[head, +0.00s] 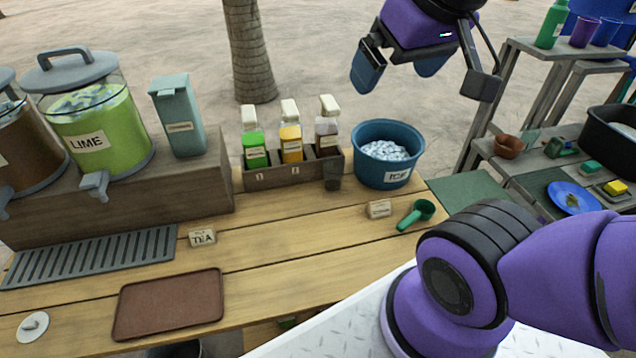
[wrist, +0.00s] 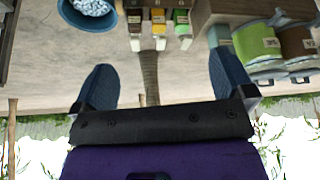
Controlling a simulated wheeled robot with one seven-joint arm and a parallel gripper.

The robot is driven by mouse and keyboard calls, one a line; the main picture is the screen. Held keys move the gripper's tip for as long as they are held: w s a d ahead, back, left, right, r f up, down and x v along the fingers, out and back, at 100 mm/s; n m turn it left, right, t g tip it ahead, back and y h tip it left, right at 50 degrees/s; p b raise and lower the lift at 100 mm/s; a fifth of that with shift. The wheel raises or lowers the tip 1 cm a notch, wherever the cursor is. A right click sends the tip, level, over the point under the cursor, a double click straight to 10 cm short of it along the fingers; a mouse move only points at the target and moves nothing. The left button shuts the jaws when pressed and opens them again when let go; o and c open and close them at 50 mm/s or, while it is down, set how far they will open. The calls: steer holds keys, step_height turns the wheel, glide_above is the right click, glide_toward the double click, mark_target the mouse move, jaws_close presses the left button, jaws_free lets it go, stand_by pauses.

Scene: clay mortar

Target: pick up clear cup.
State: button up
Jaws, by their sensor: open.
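A small see-through cup (head: 332,172), looking dark against the wood, stands on the counter in front of the right end of the bottle rack, just left of the ice tub. It looks upright; I cannot make it out in the wrist view. My gripper (head: 400,78) is raised well above and behind the ice tub, up and to the right of the cup. In the wrist view my gripper (wrist: 163,78) has its two blue fingers wide apart with nothing between them.
The bottle rack (head: 262,179) and blue ice tub (head: 371,168) crowd the cup. A label block (head: 379,209) and green scoop (head: 416,215) lie in front of the tub. A brown tray (head: 168,303) lies front left. The counter's middle is clear.

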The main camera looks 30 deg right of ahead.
steer(key=m+g+h, duration=0.1)
steer(key=m, duration=0.2)
glide_above(333, 165)
steer(key=s+a, duration=0.2)
steer(key=s, duration=0.3)
step_height(333, 165, down, 44)
steer(key=shift+w+r+x, duration=0.1)
steer(key=shift+w+x, duration=0.1)
steer(key=shift+x, duration=0.7)
steer(key=shift+w+r+x, duration=0.1)
steer(key=shift+w+x, duration=0.1)
steer(key=shift+x, duration=0.7)
steer(key=shift+w+r+x, duration=0.1)
steer(key=shift+w+x, duration=0.1)
steer(key=shift+x, duration=0.65)
steer(key=shift+f, duration=0.1)
steer(key=c, duration=1)
steer(key=shift+c, duration=0.2)
